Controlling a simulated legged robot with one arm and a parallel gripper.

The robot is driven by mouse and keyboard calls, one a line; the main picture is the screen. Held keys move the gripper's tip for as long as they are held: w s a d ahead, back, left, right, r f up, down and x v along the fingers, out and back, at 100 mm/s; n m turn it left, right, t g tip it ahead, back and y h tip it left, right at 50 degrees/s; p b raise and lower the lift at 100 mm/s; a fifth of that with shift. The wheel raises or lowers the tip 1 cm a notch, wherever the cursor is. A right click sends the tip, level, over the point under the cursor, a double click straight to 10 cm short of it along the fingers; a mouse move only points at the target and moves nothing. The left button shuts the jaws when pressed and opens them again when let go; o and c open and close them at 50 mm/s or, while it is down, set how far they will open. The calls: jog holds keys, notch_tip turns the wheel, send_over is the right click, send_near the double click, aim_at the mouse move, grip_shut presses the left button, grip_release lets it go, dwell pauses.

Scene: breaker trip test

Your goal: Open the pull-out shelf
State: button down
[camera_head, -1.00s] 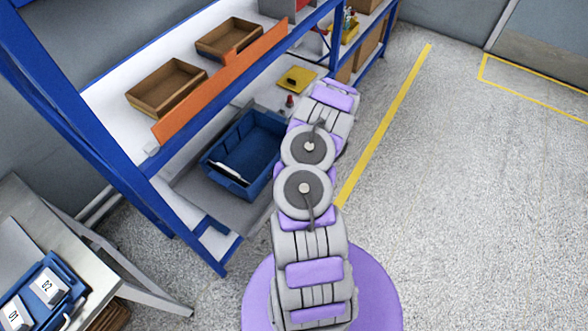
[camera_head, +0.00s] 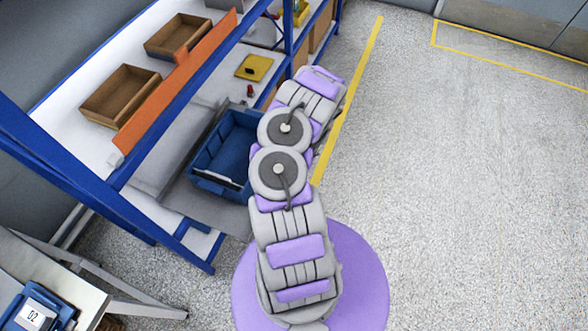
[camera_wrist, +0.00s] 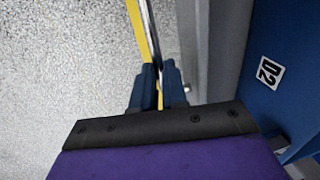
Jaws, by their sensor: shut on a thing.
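The pull-out shelf (camera_head: 172,207) is a grey tray at mid height in the blue rack, partly drawn out, with a blue bin (camera_head: 206,182) on it. In the wrist view its grey front edge (camera_wrist: 212,50) runs beside my gripper (camera_wrist: 158,78). The blue bin, with a "02" label (camera_wrist: 269,72), stands right of that edge. My gripper's dark fingers are shut on a thin metallic bar (camera_wrist: 152,35), which looks like the shelf handle. In the head view my arm hides the gripper, the handle and the bin's right side.
The rack's orange board (camera_head: 175,85) and brown bins (camera_head: 120,95) are above the shelf. A yellow item (camera_head: 254,67) and a red knob (camera_head: 250,90) lie behind it. A table (camera_head: 60,265) with a blue bin is lower left. Open floor (camera_head: 440,180) spreads right.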

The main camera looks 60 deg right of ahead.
jog(key=c, duration=1.2)
grip_release()
jog(key=shift+o, duration=0.2)
jog(key=shift+r, duration=0.1)
jog(key=s+r+p, duration=0.3)
jog(key=r+p, duration=0.2)
jog(key=r, duration=1.2)
jog(key=shift+d+p, duration=0.2)
jog(key=shift+p, duration=0.15)
jog(key=shift+s+f, duration=0.1)
